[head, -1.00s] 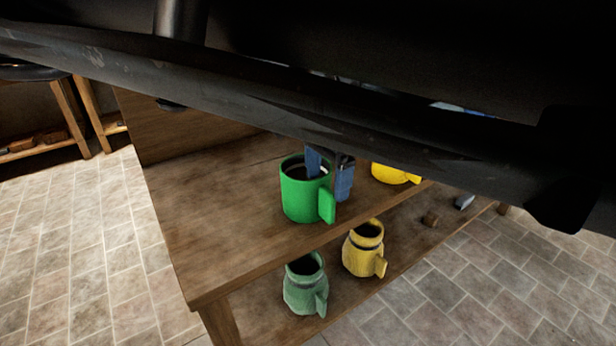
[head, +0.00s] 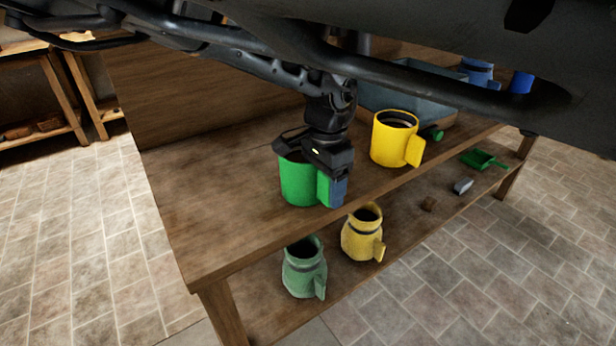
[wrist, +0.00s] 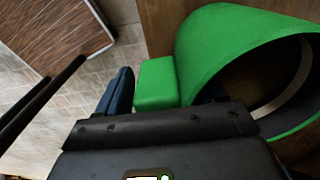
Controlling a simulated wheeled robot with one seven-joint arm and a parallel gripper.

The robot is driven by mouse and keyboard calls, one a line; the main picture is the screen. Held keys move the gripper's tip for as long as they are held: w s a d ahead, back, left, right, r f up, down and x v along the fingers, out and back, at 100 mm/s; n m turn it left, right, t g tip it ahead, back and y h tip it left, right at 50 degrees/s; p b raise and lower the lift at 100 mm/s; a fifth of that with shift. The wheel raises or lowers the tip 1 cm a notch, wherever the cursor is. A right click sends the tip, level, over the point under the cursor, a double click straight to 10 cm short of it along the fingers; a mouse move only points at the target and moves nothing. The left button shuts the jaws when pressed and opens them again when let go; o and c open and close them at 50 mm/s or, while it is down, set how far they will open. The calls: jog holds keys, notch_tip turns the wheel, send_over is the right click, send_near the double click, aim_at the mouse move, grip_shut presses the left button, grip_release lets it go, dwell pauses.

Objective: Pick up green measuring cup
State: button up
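The green measuring cup (head: 298,182) stands upright on the top board of a wooden bench, near its front edge, with its block handle (wrist: 155,85) toward the gripper. My gripper (head: 322,180) is directly over the cup and points down. In the head view one blue finger shows just outside the handle. In the wrist view this finger (wrist: 120,92) is apart from the handle, with a narrow gap. The other finger is mostly hidden by the cup, on the handle's far side. The fingers are spread around the handle; the cup (wrist: 215,45) fills the upper right there.
A yellow measuring cup (head: 392,142) stands right of the green one, before a grey bin (head: 425,88). Blue cups (head: 478,70) stand farther back. The lower shelf holds a green jug (head: 303,275), a yellow jug (head: 360,240) and a green scoop (head: 480,158). The bench top left is clear.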

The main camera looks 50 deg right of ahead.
jog(key=c, duration=1.2)
grip_shut()
jog(key=shift+r, duration=0.1)
